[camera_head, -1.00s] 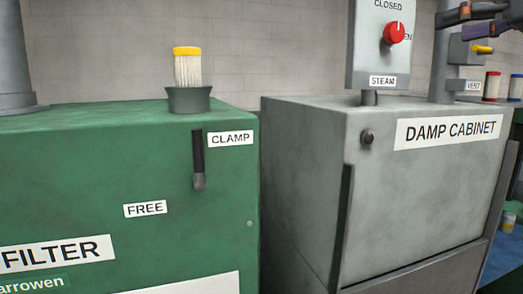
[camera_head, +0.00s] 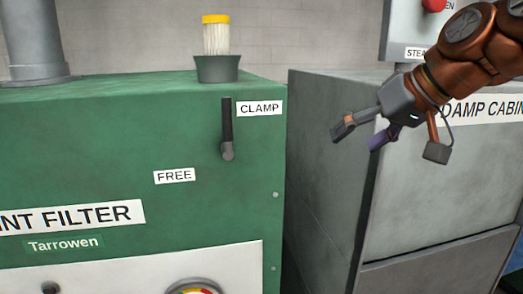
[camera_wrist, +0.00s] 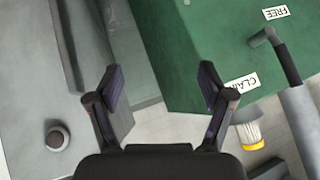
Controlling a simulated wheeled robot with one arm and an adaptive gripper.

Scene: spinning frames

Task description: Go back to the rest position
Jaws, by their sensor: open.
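My gripper (camera_head: 388,145) is open and empty, in front of the grey damp cabinet at the right of the head view. In the wrist view my gripper (camera_wrist: 162,88) shows two spread fingers with nothing between them. The finger tips are apart from the green filter cabinet (camera_head: 130,130) and its black clamp lever (camera_head: 227,125). The lever hangs down below and beside the CLAMP label (camera_head: 260,108), and the FREE label (camera_head: 174,176) is lower left. The lever also shows at the upper right of the wrist view (camera_wrist: 287,60).
The grey damp cabinet (camera_head: 330,150) stands right of the green one, with a narrow gap between. A yellow-topped white brush (camera_head: 216,38) stands in a dark holder (camera_head: 217,69) on the green cabinet. A grey pipe (camera_head: 33,40) rises at left. A red knob (camera_head: 434,5) is at upper right.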

